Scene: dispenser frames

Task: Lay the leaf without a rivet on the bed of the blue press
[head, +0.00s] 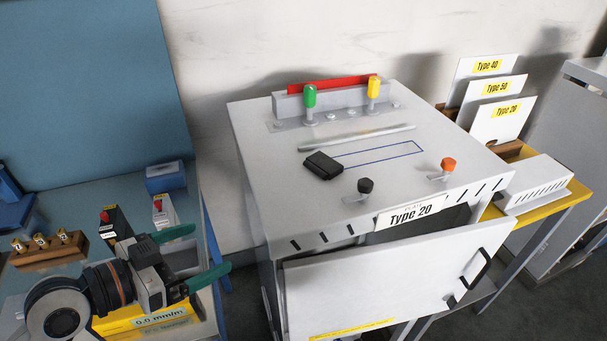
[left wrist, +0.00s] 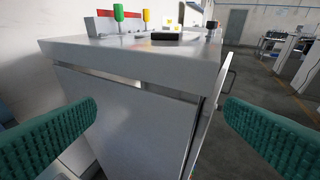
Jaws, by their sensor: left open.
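No leaf, with or without a rivet, can be made out in either view. No press can be clearly identified; a blue object (head: 14,211), cut off at the left edge of the head view, is too partial to name. My left gripper (head: 211,247) has green fingers spread apart with nothing between them. It is left of the grey Type 20 cabinet (head: 262,160). In the left wrist view the open fingers (left wrist: 162,105) frame the cabinet's side (left wrist: 135,120). My right gripper is not in view.
The cabinet's front panel (head: 400,280) is tilted outward. On its top are a black block (head: 322,166), green (head: 310,96) and yellow (head: 373,88) handles and knobs. Type-marked cards (head: 500,120) stand at right. A wooden block (head: 48,248) and small boxes are on the left table.

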